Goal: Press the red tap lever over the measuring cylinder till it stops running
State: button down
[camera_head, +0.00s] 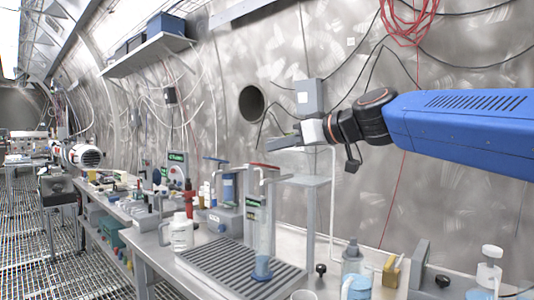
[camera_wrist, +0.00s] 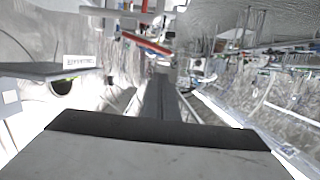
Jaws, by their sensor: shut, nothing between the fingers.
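A clear measuring cylinder (camera_head: 264,232) with a blue foot (camera_head: 262,268) stands upright on a ribbed grey drain tray (camera_head: 235,264). A pale tap spout (camera_head: 270,176) hangs over its top.
A white bottle (camera_head: 181,233) stands left of the tray. A grey stand (camera_head: 309,184) rises behind the cylinder, beneath my wrist. A shelf (camera_head: 148,52) hangs on the wall, upper left.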

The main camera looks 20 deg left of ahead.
jog(key=v, duration=0.6)
dwell(1.5)
